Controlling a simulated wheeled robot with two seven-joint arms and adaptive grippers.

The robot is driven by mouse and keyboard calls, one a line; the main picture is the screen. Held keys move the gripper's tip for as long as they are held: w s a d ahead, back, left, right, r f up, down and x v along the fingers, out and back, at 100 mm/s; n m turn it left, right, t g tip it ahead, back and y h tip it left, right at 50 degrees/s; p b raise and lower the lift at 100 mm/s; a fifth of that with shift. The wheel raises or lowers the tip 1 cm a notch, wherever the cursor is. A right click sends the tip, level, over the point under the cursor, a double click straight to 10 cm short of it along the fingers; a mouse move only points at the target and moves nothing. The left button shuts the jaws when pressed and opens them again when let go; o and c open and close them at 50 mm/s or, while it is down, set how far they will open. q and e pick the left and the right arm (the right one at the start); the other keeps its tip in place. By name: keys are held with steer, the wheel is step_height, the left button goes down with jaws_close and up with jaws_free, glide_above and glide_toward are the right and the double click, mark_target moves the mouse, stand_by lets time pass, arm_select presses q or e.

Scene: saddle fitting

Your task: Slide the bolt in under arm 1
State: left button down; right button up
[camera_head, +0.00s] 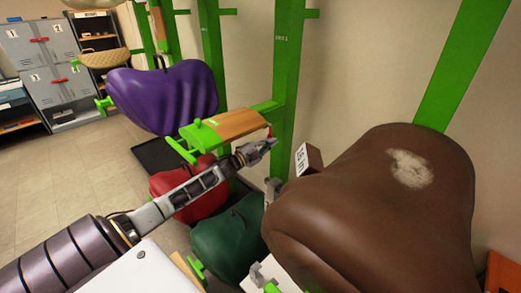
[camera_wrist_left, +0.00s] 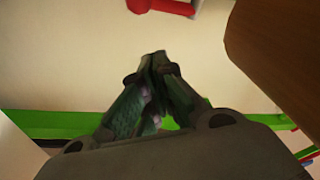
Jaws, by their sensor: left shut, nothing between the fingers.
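Arm 1 is the green rack arm with a wooden top (camera_head: 238,123) that sticks out from the green post marked 1 (camera_head: 286,80). A small red piece (camera_head: 269,130) shows at the post end of the arm, just above my fingers. My left gripper (camera_head: 270,143) is shut and empty, beside and slightly below the arm's post end. In the left wrist view its closed fingertips (camera_wrist_left: 153,58) point at the pale wall. I cannot tell whether this is the bolt.
A large brown saddle (camera_head: 390,200) fills the right side. A brown block with a white label (camera_head: 307,158) is right of my gripper. A purple saddle (camera_head: 170,95) hangs left; red (camera_head: 185,185) and green (camera_head: 225,240) saddles are below. Lockers (camera_head: 50,65) stand at back left.

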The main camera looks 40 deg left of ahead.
arm_select(q)
steer(key=shift+v, duration=2.5)
steer(key=shift+f, duration=0.1)
